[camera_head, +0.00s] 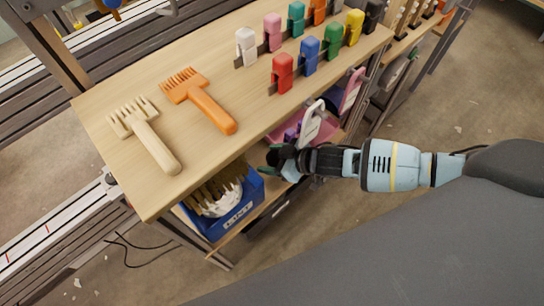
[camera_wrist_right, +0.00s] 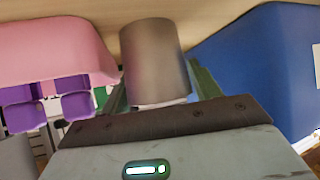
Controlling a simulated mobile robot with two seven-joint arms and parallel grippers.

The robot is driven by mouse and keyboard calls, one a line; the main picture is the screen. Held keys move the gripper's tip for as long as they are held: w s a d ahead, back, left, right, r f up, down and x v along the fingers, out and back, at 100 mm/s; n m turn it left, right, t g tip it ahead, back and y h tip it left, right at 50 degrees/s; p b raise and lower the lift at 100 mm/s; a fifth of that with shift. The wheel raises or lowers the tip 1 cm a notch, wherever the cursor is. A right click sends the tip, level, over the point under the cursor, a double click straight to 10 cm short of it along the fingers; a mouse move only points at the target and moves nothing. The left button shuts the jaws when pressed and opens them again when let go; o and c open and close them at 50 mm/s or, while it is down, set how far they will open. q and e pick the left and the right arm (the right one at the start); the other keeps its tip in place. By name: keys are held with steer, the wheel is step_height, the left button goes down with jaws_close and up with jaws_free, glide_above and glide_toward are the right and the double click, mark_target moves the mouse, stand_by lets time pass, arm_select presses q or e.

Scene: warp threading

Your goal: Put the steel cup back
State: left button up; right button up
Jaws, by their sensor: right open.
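The steel cup (camera_wrist_right: 155,60) is a plain grey cylinder in the right wrist view, between the two fingers of my right gripper (camera_wrist_right: 158,88). The fingers are open, one on each side of the cup. That view appears upside down, with the cup's far end against the wooden shelf (camera_wrist_right: 200,10). In the head view my right gripper (camera_head: 279,158) reaches in at the shelf below the tabletop's edge, and I cannot make out the cup there. My left gripper is not in view.
A blue bin (camera_wrist_right: 255,65) and a pink bin (camera_wrist_right: 55,45) flank the cup closely. In the head view the blue bin (camera_head: 238,220) holds brushes; the pink bin (camera_head: 325,130) is behind my gripper.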

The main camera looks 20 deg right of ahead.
steer(key=shift+r, duration=0.2)
steer(key=shift+s+d+r, duration=0.2)
steer(key=shift+s+d, duration=0.05)
steer(key=p+v, duration=0.4)
steer(key=v, duration=0.7)
steer(key=shift+s, duration=0.1)
stand_by(0.7)
